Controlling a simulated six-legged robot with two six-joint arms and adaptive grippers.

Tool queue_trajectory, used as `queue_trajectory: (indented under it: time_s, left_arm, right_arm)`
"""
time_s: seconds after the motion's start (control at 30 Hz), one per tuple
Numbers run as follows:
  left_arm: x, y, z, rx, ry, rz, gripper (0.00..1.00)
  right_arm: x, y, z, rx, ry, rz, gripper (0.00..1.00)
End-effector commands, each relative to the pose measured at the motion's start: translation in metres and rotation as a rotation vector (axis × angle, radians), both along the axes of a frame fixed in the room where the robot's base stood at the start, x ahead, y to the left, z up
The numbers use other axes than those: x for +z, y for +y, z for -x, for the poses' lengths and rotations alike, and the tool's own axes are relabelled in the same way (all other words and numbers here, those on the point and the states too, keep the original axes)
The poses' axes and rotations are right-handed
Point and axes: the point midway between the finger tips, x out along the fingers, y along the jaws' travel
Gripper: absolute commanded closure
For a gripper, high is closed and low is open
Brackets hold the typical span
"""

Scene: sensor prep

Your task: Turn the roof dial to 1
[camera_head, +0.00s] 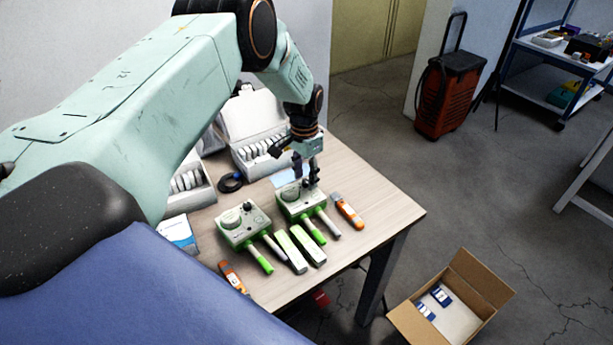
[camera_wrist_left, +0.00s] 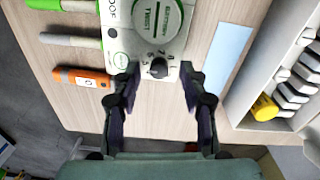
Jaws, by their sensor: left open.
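The roof sensor unit (camera_head: 302,204) is a green and white box with handles, on the wooden table. In the left wrist view its white face (camera_wrist_left: 143,45) has lettering ending in "OOF", a big round disc (camera_wrist_left: 157,18) and a small dark dial (camera_wrist_left: 158,68) with printed numbers around it. I cannot tell which number the dial points to. My left gripper (camera_head: 309,178) is over this unit. In the wrist view the left gripper (camera_wrist_left: 159,84) is open, one finger on each side of the dial, with gaps between. My right gripper is not in view.
A similar green and white unit (camera_head: 243,226) stands to the left. Orange tools (camera_head: 348,211), green and white blocks (camera_head: 307,245), a light blue sheet (camera_wrist_left: 227,55) and an open white case (camera_head: 253,127) are close by. A cardboard box (camera_head: 475,290) is on the floor.

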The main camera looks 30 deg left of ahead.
Motion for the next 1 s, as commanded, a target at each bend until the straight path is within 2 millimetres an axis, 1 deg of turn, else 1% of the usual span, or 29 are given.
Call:
queue_trajectory:
  time_s: [0.13,0.37,0.87,1.0]
  left_arm:
    - [-0.0061,-0.0002,-0.0017,0.000,-0.002,0.001,0.57]
    - [-0.0065,-0.0001,-0.0032,0.000,-0.001,0.000,0.57]
    - [-0.0063,-0.0001,-0.0036,0.000,-0.001,0.000,0.99]
    - [-0.0059,-0.0001,-0.0038,0.000,-0.002,0.001,1.00]
  right_arm:
    - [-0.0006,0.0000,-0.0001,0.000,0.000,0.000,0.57]
    - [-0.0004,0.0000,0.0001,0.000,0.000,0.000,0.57]
    - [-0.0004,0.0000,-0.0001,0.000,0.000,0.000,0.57]
    - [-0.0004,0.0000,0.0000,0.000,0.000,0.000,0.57]
